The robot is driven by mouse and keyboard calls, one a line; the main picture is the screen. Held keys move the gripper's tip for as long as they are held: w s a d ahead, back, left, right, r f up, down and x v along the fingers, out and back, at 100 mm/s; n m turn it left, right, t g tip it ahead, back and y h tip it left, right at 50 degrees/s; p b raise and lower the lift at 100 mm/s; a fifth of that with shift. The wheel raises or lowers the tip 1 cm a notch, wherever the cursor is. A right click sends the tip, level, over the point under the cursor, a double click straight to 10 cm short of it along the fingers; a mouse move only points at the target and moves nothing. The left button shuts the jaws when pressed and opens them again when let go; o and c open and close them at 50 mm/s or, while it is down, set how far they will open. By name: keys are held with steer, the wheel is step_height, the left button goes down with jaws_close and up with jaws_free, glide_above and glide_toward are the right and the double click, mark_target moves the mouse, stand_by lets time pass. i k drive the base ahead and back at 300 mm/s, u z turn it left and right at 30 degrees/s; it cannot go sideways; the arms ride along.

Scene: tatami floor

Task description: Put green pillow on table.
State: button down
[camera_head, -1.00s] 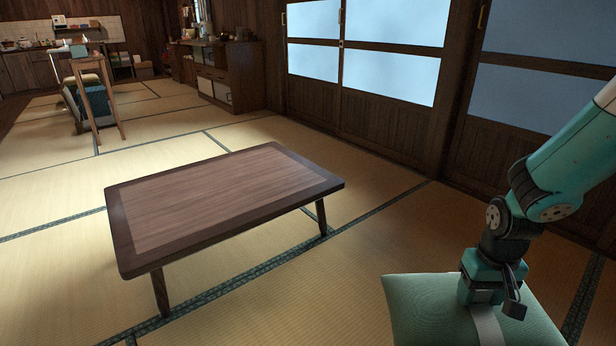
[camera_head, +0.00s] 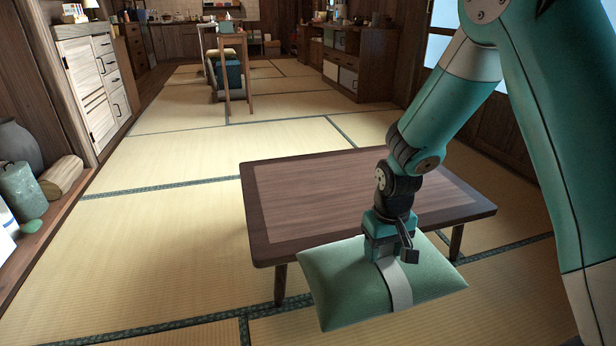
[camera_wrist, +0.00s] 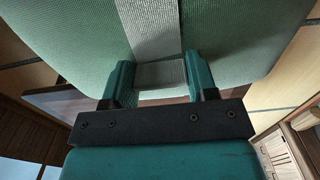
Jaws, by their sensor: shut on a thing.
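The green pillow (camera_head: 345,285) has a pale grey band around its middle. My gripper (camera_head: 392,258) is shut on the pillow at the band and holds it up in front of the table's near edge. In the wrist view the pillow (camera_wrist: 60,35) fills the top, with my gripper's fingers (camera_wrist: 160,85) on either side of the grey band. The low brown wooden table (camera_head: 310,195) stands just behind the pillow. Its top looks bare, and my arm and the pillow hide part of its right and near side.
A pale cabinet (camera_head: 95,85) stands at the left wall, with a log (camera_head: 62,178) and a grey vase (camera_head: 18,145) on a ledge. A wooden stool (camera_head: 235,75) and a dark cabinet (camera_head: 350,65) are farther back. The tatami left of the table is clear.

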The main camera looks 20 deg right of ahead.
mark_target(346, 207)
steer(key=u, duration=0.1)
steer(key=i, duration=1.25)
steer(key=z, duration=0.2)
